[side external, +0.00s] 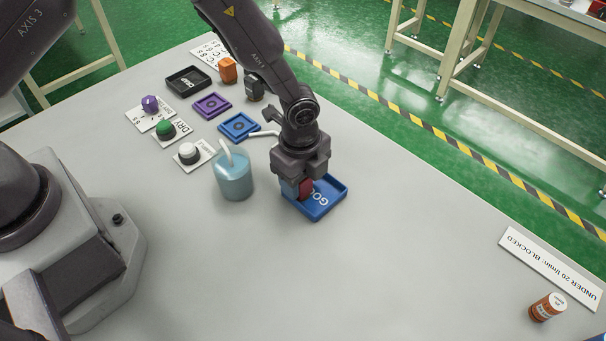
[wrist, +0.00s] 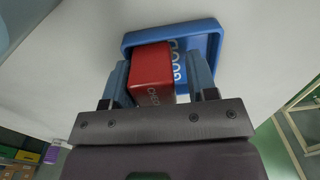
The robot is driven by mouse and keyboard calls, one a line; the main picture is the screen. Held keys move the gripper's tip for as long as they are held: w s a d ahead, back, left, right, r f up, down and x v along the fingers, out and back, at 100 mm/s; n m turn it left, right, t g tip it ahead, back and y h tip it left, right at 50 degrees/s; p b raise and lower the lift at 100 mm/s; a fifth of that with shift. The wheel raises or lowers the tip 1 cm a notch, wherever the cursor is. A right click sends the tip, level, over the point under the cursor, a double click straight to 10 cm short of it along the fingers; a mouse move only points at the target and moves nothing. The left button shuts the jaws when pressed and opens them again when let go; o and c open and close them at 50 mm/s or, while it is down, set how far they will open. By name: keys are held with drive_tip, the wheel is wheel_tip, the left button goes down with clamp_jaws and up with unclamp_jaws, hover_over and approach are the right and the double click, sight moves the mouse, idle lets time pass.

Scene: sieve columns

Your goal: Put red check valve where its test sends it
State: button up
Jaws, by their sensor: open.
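The red check valve (wrist: 152,72) is a red block with white lettering, partly unreadable. It is at the blue tray marked GOOD (wrist: 214,52), overlapping its near part in the wrist view; whether it rests fully on the floor is unclear. My gripper (wrist: 160,78) is open, with its fingers on either side of the valve and a visible gap on the right. In the side view my gripper (side external: 300,190) points down over the left part of the blue tray (side external: 332,205), and only a small part of the red valve (side external: 307,187) shows.
A teal cylinder (side external: 232,178) with a pale spout stands left of my gripper. Beyond are white (side external: 188,151), green (side external: 165,128) and purple (side external: 150,104) controls, blue and purple pads, and a black tray (side external: 186,80). A sign (side external: 552,268) reads "UNDER 20 l/min: BLOCKED".

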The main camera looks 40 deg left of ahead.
wheel_tip(320, 180, up, 12)
drive_tip(key=s+a+r+n+t, duration=0.1)
drive_tip(key=s+a+r+n, duration=0.25)
drive_tip(key=r, duration=0.35)
drive_tip(key=s+a+r+n+t, duration=0.1)
drive_tip(key=s+a+r+n, duration=0.1)
drive_tip(key=a+r+n, duration=0.45)
drive_tip(key=s+a+r+n+t, duration=0.1)
drive_tip(key=s+a+r+n, duration=0.1)
drive_tip(key=s, duration=0.4)
drive_tip(key=s+a+r+n+t, duration=0.2)
drive_tip(key=s+a+r+n, duration=0.1)
drive_tip(key=s+r+n, duration=0.2)
drive_tip(key=shift+s+a+r+n, duration=0.25)
drive_tip(key=shift+s+n, duration=0.25)
drive_tip(key=shift+s, duration=0.75)
